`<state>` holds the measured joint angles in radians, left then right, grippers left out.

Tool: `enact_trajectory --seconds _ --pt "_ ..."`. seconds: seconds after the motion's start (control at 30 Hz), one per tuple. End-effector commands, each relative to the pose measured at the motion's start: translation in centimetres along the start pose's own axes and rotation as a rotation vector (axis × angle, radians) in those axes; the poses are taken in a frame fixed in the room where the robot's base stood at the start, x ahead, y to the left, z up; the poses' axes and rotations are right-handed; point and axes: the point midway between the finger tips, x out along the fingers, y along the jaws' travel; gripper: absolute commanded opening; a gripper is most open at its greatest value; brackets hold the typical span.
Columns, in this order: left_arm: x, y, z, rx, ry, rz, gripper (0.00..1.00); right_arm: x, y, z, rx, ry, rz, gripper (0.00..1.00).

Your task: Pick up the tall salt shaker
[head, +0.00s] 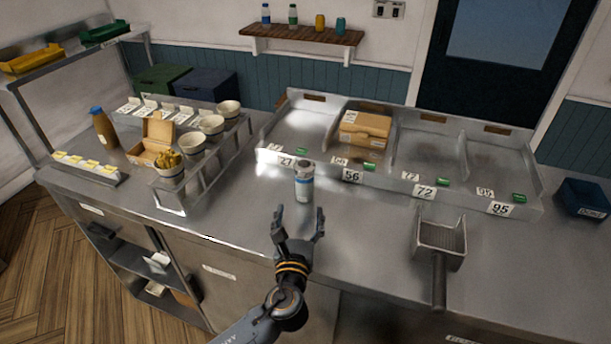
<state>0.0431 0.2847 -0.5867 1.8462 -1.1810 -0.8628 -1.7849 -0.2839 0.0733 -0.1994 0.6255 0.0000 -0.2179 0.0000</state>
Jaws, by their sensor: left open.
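The tall salt shaker (304,184) stands upright on the steel counter (250,228), in front of the numbered compartments. It is a pale cylinder with a grey top and a blue band. My left gripper (299,222) is open and points toward the shaker from its near side. The fingertips are just short of the shaker's base in the picture, and nothing is between them. I cannot tell the exact gap in depth. My right gripper is not in view.
A compartment tray (352,176) holding a cardboard box (364,132) is behind the shaker. A metal scoop (440,245) lies to the right. The counter beside the shaker is clear.

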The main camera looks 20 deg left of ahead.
Motion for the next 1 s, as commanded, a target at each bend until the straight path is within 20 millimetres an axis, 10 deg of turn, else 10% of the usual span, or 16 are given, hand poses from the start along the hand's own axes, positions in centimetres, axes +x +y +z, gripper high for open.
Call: enact_trajectory --seconds 0.37,1.0 --pt "6.8 0.0 0.2 -0.001 -0.001 0.002 0.73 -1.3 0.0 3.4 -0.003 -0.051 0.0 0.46" --pt "12.7 -0.1 0.4 -0.001 0.0 0.002 0.73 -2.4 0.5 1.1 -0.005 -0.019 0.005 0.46"
